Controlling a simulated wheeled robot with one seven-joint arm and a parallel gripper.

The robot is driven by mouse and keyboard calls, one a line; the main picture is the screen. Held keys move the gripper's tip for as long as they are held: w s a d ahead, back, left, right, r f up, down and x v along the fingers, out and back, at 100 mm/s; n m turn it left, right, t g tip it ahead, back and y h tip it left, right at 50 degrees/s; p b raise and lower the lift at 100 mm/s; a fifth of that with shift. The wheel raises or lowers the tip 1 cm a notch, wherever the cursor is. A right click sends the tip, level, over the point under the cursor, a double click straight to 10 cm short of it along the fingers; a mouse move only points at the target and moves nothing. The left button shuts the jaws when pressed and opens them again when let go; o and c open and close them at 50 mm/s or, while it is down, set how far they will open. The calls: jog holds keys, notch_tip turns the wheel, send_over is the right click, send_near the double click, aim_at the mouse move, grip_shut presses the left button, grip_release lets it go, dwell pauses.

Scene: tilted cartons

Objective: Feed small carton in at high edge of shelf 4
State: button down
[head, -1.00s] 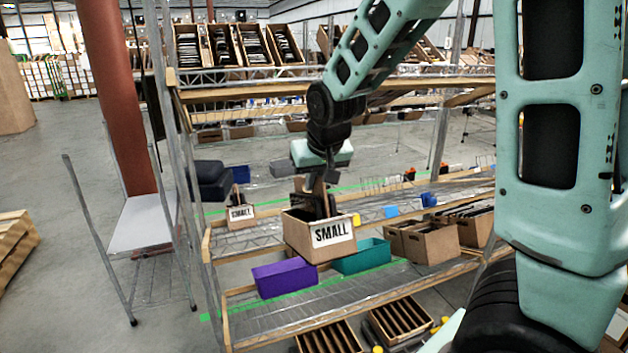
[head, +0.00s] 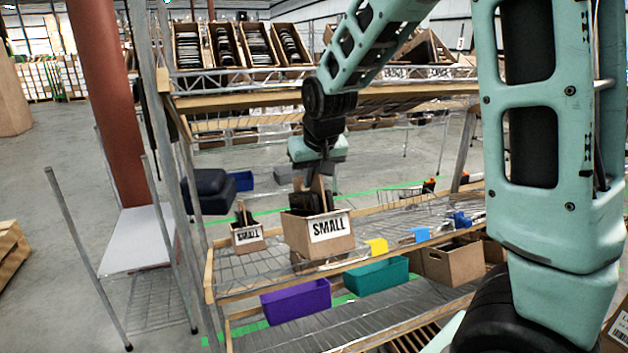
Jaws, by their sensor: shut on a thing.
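A small brown carton with a white "SMALL" label (head: 318,242) is held by my gripper (head: 316,203) at its back wall. The gripper is shut on it; the fingertips are partly hidden by the carton. The carton appears in front of the tilted wire shelf (head: 235,268) with a wooden rim; whether it touches the shelf cannot be told. A second "SMALL" carton (head: 247,237) stands on that shelf to the left of the held one, with a gap between. No shelf number is readable.
A purple bin (head: 295,300) and a teal bin (head: 376,276) sit on the level below. A yellow piece (head: 376,246) and blue pieces (head: 461,220) lie along the shelf to the right. Metal uprights (head: 193,215) stand at left. Open cartons fill the upper shelf.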

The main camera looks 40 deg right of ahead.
aim_at(295, 179)
jog(key=shift+w+d+f+b, duration=0.4)
jog(key=shift+w+f+b, duration=0.25)
jog(key=shift+w, duration=0.65)
jog(key=shift+w+d+f+b, duration=0.35)
jog(key=shift+w+f+b, duration=0.35)
jog(key=shift+w, duration=0.6)
jog(key=shift+w+d+f+b, duration=0.45)
jog(key=shift+w+f, duration=0.3)
jog(key=shift+w, duration=0.55)
jog(key=w+d+f+b, duration=0.2)
jog(key=w+f+b, duration=0.2)
jog(key=w+f, duration=0.3)
jog(key=shift+x, duration=0.75)
jog(key=shift+s+a+f, duration=0.1)
jog(key=shift+a+f, duration=0.05)
jog(key=shift+f, duration=0.05)
jog(key=c, duration=1.5)
grip_release()
jog(key=shift+s+f, duration=0.1)
jog(key=v, duration=0.7)
jog(key=shift+r, duration=0.3)
